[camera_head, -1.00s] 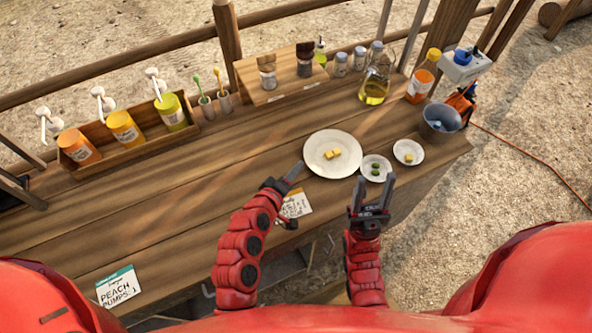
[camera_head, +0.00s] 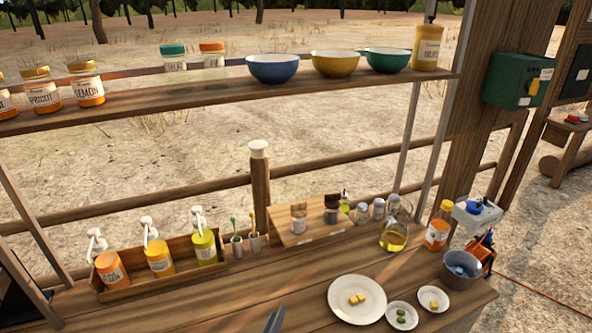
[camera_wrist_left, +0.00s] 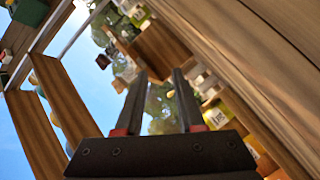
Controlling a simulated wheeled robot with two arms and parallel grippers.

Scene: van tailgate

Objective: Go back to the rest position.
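Only a dark fingertip of my left gripper (camera_head: 275,319) shows at the bottom edge of the head view, over the wooden table (camera_head: 200,312). In the left wrist view my left gripper (camera_wrist_left: 159,75) has its two fingers apart with nothing between them. My right gripper is in neither view. A white plate (camera_head: 343,312) with yellow pieces stands right of the left fingertip.
A wooden rack (camera_head: 130,291) of pump bottles stands at the back left. An oil jug (camera_head: 394,239), an orange-labelled bottle (camera_head: 438,232) and a metal bucket (camera_head: 460,283) stand at the right. A shelf (camera_head: 200,94) with jars and bowls spans above. The table's front left is clear.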

